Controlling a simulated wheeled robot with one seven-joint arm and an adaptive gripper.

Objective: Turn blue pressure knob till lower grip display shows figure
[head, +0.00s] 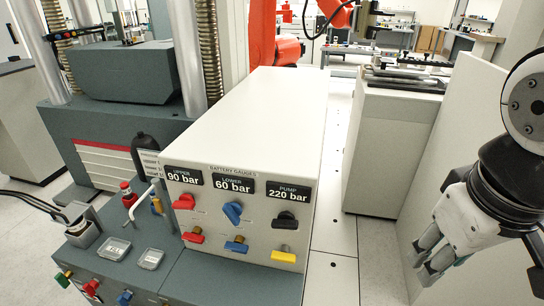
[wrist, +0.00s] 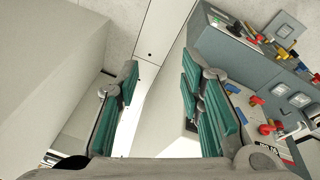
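The blue pressure knob (head: 233,212) sits on the front panel of the white gauge box (head: 262,125), below the lower grip display (head: 232,184), which reads 60 bar. The upper display (head: 184,177) reads 90 bar and the pump display (head: 288,193) reads 220 bar. My gripper (head: 432,258) is at the right of the head view, well apart from the knob, pointing down and left. In the wrist view its teal-padded fingers (wrist: 161,68) are spread with nothing between them. I cannot clearly make out the blue knob in the wrist view.
A red knob (head: 184,201) and a black knob (head: 286,220) flank the blue one. Red, blue and yellow handles (head: 283,256) sit below. A bent white lever (head: 138,203) rises at the left.

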